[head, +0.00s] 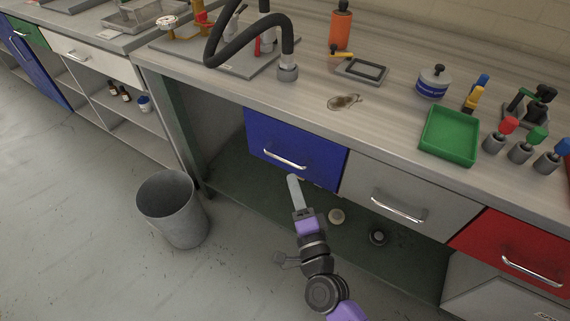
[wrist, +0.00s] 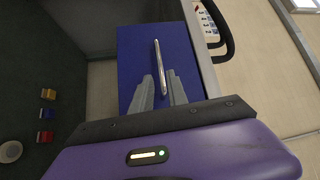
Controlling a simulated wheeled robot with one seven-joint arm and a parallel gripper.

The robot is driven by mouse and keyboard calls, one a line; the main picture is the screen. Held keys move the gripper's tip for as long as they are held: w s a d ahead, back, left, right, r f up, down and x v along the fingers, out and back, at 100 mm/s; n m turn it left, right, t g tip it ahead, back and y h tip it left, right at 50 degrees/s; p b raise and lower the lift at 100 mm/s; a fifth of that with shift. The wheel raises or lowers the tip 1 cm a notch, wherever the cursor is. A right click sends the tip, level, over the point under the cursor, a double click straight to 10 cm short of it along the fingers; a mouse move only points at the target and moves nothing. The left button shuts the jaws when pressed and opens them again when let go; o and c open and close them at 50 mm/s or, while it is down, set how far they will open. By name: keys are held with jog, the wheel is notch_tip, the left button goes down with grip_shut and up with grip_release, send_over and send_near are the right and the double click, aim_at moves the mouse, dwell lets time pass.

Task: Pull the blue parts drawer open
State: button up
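The blue parts drawer (head: 310,145) is set under the grey worktop, its front level with the grey drawer beside it. Its silver bar handle (head: 285,160) runs across the front. My gripper (head: 294,180) is just below and in front of this handle in the head view, with its fingers seen side-on. In the wrist view, the blue front (wrist: 136,55) fills the middle and the handle (wrist: 160,62) stands in line with the gap between my fingers. My gripper (wrist: 160,88) is open there, a finger on each side of the handle's line. Contact with the handle cannot be told.
A grey drawer (head: 395,197) and a red drawer (head: 510,255) adjoin on the right. A grey bin (head: 172,205) stands on the floor at left. A green tray (head: 447,140) and a black hose (head: 222,35) are on the worktop. Floor in front is clear.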

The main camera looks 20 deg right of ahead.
aim_at(285, 159)
jog(key=shift+w+d+r, duration=0.15)
jog(key=shift+w+r, duration=0.05)
jog(key=shift+w, duration=1.2)
jog(key=shift+w+d+r, duration=0.15)
jog(key=shift+w, duration=1.25)
jog(key=shift+w+d+r, duration=0.15)
jog(key=shift+w+r, duration=0.05)
jog(key=shift+w, duration=1.2)
grip_shut()
